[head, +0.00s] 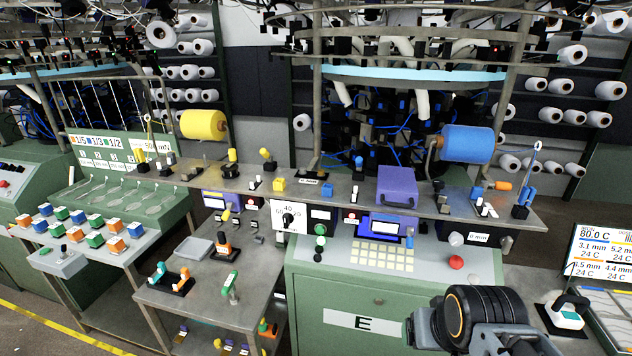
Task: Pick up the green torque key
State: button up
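Part of my arm shows at the bottom right, in front of the green cabinet and well to the right of the key. My gripper's fingers do not show, and nothing touches the key.
The lower table (208,312) also bears an orange-and-black tool (223,245), a teal-and-orange pair in a black holder (170,280) and a clear tray (193,249). The green cabinet marked E (315,290) stands close on its right. A shelf with spools and switches runs behind.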

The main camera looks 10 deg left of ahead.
aim_at(229, 286)
jog(key=u, duration=1.85)
jog(key=k, duration=0.6)
jog(key=u, duration=0.9)
jog(key=i, duration=2.1)
jog(key=z, duration=1.55)
jog(key=i, duration=0.65)
jog(key=z, duration=0.6)
